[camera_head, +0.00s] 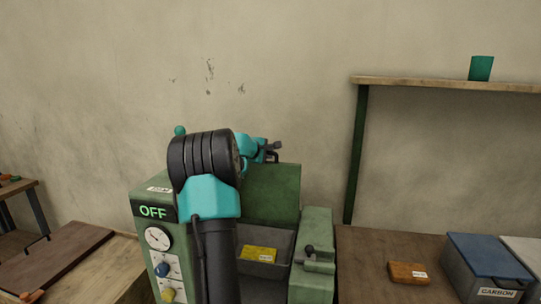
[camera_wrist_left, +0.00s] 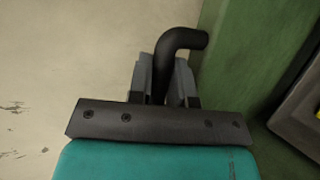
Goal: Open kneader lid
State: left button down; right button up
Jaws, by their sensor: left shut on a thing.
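The green kneader (camera_head: 149,193) stands in the middle of the head view, with a panel reading OFF (camera_head: 153,212). Its green lid (camera_head: 278,196) stands raised at the back, and the grey chamber (camera_head: 278,243) with a yellow label shows below it. My left gripper (camera_head: 269,153) is at the lid's upper edge. In the left wrist view my left gripper (camera_wrist_left: 163,80) is shut on the black bent handle (camera_wrist_left: 184,39), beside the green lid (camera_wrist_left: 238,60). My left arm hides part of the kneader's front. My right gripper is not in view.
A grey box with a blue lid labelled CARBON (camera_head: 490,262) and a brown block (camera_head: 408,272) sit on the wooden table (camera_head: 365,255) at right. A shelf (camera_head: 440,84) holds a green cup (camera_head: 481,68). A brown board (camera_head: 60,258) lies at left.

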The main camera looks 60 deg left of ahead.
pick_arm(q)
jog(key=c, duration=1.1)
grip_release()
jog(key=shift+o, duration=0.2)
